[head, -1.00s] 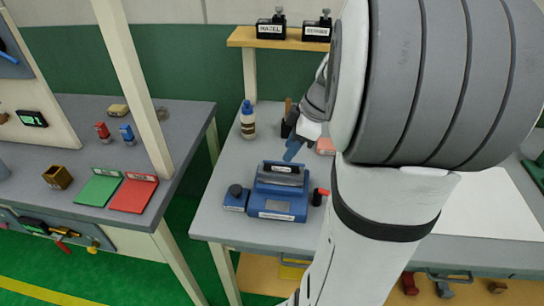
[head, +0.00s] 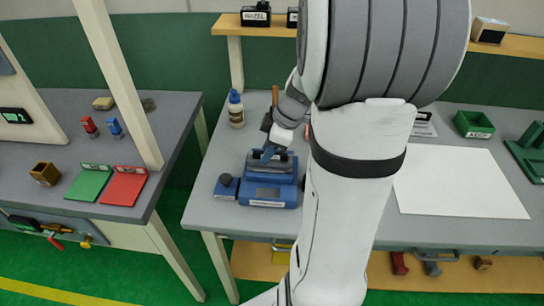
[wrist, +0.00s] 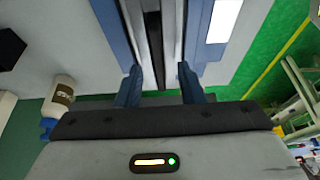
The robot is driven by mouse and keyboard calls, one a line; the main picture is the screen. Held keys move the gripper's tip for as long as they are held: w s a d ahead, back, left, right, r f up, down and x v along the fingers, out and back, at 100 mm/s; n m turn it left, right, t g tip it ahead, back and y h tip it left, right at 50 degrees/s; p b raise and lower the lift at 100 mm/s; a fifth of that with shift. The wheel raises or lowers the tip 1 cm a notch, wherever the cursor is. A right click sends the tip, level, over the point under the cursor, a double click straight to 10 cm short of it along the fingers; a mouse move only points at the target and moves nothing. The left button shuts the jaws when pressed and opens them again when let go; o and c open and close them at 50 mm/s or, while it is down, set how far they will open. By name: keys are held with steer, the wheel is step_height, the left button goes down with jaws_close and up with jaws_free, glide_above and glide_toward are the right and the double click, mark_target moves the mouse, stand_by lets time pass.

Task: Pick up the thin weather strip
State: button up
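A blue fixture (head: 268,190) stands on the grey bench. My gripper (head: 270,152) is over its top, pointing down. In the wrist view the two blue fingers of my gripper (wrist: 159,86) are apart. I cannot tell for sure that this is the thin weather strip. My arm hides part of the bench.
A white sheet (head: 455,182) and a green bin (head: 474,124) are at the right. A side bench holds a green plate (head: 93,184) and a red plate (head: 127,186).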

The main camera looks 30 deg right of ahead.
steer(key=shift+f, duration=0.1)
jaws_close()
stand_by(0.3)
